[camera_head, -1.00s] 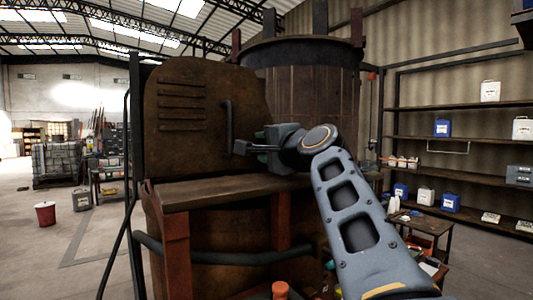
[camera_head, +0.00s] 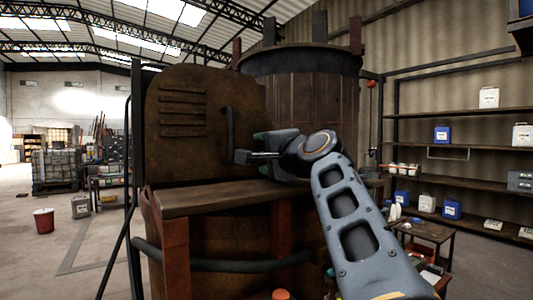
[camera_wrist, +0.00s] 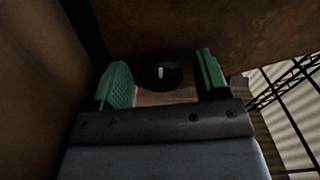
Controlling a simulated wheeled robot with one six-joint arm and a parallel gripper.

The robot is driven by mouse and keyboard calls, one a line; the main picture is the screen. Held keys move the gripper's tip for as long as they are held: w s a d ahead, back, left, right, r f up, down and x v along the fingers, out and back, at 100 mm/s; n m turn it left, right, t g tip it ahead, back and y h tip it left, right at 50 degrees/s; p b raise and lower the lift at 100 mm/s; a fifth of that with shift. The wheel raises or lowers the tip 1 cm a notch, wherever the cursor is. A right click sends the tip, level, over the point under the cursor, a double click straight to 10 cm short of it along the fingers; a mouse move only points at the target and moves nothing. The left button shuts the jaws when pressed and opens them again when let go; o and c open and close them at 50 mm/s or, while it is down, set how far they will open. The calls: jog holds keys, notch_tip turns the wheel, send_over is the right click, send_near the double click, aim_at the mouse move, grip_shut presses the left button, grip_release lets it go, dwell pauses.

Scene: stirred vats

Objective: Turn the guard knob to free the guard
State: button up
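The guard (camera_head: 195,130) is a rusty brown upright panel with slots and a dark vertical handle, standing in front of the large vat. The guard knob (camera_wrist: 162,72) is round and black with a small white mark; in the wrist view it lies between and beyond my two green fingertips. My gripper (camera_wrist: 162,82) is open, with a finger on each side of the knob. I cannot tell whether either finger touches it. In the head view my gripper (camera_head: 240,155) is beside the guard's right side, below the handle, and the knob is hidden there.
The vat (camera_head: 305,100) rises behind the guard. A rusty ledge (camera_head: 225,195) runs below my gripper, and a dark pipe (camera_head: 225,264) lies under it. A small table (camera_head: 425,230) and shelves (camera_head: 455,145) with containers stand at the right. Open floor is at the left.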

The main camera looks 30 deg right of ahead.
jog(key=shift+s, duration=0.1)
jog(key=s+d+b, duration=0.1)
jog(key=s+b, duration=0.2)
jog(key=s, duration=1)
jog(key=shift+s+d, duration=0.3)
